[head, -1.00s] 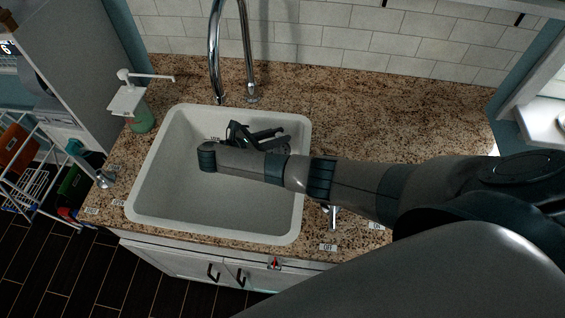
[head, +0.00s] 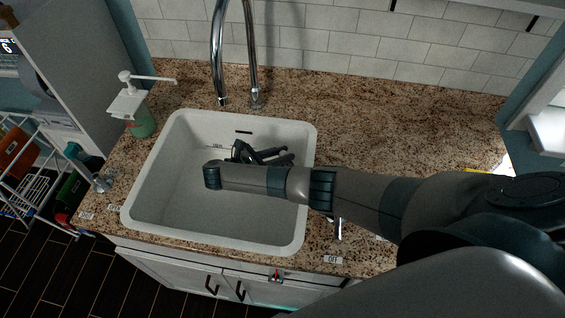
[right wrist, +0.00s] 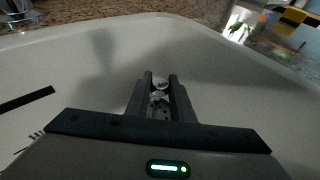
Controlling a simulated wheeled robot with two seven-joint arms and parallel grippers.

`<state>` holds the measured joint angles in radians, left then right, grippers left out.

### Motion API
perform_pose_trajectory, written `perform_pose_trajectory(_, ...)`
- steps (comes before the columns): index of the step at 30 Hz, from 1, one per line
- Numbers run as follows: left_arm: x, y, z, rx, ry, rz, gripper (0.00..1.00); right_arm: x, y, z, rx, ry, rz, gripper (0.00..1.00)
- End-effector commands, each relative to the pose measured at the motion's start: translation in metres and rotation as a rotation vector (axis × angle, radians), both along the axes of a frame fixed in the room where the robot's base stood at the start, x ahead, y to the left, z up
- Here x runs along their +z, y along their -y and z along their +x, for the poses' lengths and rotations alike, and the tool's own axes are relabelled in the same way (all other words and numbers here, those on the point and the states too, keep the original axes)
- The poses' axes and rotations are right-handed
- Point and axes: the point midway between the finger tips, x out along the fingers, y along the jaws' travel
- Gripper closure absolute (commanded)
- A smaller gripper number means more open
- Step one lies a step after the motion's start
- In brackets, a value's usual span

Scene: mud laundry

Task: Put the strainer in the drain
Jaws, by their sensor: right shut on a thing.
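My right gripper (head: 275,157) reaches down inside the white sink (head: 170,200) in the head view. In the right wrist view the gripper (right wrist: 160,82) is shut on a small round silver metal piece, the strainer (right wrist: 160,97), between its two dark fingers. The strainer is hidden by the gripper and arm in the head view. I cannot tell whether it touches the sink. The drain is not clearly visible in either view; my right forearm covers part of the sink floor. My left gripper is not in view.
A chrome faucet (head: 219,50) rises behind the sink. A soap dispenser (head: 138,112) stands at the sink's back left. The granite counter (head: 400,110) behind and right is mostly clear. A yellow and black thing (right wrist: 292,18) shows at the top right of the right wrist view.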

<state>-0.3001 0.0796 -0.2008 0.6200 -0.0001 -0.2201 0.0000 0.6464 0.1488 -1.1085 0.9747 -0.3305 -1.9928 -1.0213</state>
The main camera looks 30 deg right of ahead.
Motion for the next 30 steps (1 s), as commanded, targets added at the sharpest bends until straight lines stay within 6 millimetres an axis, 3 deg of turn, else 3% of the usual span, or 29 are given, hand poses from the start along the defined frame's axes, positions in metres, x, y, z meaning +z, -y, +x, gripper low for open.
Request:
perform_pose_trajectory(14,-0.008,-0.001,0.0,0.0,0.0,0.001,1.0,-0.039,0.0,0.0,0.0,-0.001,-0.001,1.0)
perform_pose_trajectory(27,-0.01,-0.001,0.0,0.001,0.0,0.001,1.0,-0.044,0.0,0.0,0.0,0.0,0.0,1.0)
perform_pose_trajectory(28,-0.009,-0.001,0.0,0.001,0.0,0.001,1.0,-0.043,0.0,0.0,0.0,0.0,0.0,0.74)
perform_pose_trajectory(30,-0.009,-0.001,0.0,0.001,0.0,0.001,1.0,-0.043,0.0,0.0,0.0,0.0,0.0,0.6)
